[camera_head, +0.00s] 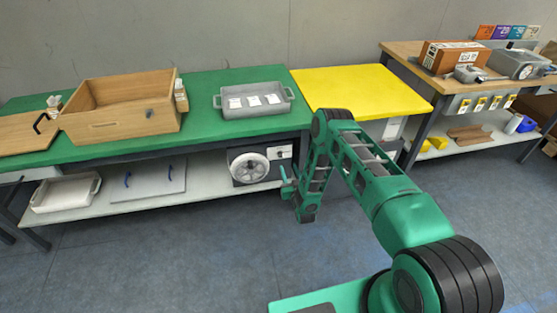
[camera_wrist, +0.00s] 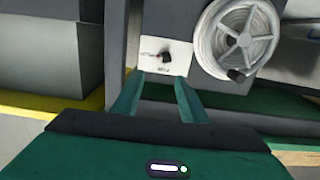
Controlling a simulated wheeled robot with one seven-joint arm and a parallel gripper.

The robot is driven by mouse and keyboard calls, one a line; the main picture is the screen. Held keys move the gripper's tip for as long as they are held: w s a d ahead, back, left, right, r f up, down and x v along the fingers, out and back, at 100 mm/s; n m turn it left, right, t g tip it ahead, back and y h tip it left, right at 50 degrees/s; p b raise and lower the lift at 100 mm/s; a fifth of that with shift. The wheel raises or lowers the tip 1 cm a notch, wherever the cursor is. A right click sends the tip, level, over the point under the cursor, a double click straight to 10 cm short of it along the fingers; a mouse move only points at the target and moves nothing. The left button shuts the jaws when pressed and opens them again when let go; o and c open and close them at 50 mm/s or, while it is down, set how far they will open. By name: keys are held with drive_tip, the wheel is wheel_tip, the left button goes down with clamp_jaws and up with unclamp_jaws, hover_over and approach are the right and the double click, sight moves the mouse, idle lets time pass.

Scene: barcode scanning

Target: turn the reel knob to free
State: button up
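A pale panel with a small dark knob (camera_wrist: 166,56) and small printed marks is in the wrist view, just beyond my fingertips. The white reel (camera_wrist: 234,38), with spokes and a black crank handle, is beside the panel. In the head view the reel (camera_head: 250,167) and the panel (camera_head: 279,153) are on the lower shelf under the green table. My gripper (camera_wrist: 157,80) is open, its two teal fingers apart and pointing at the panel with nothing between them. In the head view it (camera_head: 287,180) is in front of the reel unit. The marks are too small to read.
Above are a green table (camera_head: 205,95) with a wooden box (camera_head: 122,107) and a grey tray (camera_head: 254,99), and a yellow tabletop (camera_head: 360,90). A white bin (camera_head: 66,193) is left on the lower shelf. The floor in front is clear.

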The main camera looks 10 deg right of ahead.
sight(281, 157)
drive_tip(key=shift+t, duration=0.3)
drive_tip(key=w, duration=0.3)
drive_tip(key=w+f, duration=0.1)
drive_tip(key=w, duration=0.2)
drive_tip(key=w+a, duration=0.1)
drive_tip(key=w, duration=0.2)
drive_tip(key=shift+w+f, duration=0.3)
